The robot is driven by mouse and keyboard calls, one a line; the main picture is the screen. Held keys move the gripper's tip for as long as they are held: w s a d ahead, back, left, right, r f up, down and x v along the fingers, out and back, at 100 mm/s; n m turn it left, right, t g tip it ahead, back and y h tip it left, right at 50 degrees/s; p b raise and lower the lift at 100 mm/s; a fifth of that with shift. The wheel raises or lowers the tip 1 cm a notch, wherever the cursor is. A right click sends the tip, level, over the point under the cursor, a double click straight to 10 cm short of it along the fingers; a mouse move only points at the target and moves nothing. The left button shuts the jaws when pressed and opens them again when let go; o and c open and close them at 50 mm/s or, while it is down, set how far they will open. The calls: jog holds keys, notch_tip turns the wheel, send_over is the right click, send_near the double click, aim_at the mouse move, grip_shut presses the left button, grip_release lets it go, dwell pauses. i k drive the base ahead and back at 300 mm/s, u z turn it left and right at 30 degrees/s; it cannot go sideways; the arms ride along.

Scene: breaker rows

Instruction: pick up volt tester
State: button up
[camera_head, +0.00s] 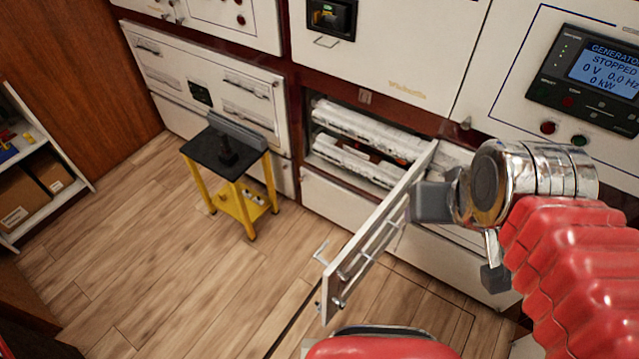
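A small dark upright object (228,150) stands on the black top of a yellow-legged stand (200,152), left of centre. It may be the volt tester, but it is too small and dark to be sure. A long grey piece (237,131) lies along the back of the same top. My gripper (463,240) is at the right, well apart from the stand, in front of the cabinets. Its two grey finger pads show apart, with nothing seen between them.
A cabinet door (375,235) stands swung open between my gripper and the stand. Behind it, an open bay (365,140) shows white breaker rows. A generator panel (590,75) is at upper right. Shelves with boxes (22,195) stand at left. The wooden floor (150,260) around the stand's front is clear.

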aim_at(222, 137)
jog(key=u, duration=2.3)
jog(key=i, duration=1.25)
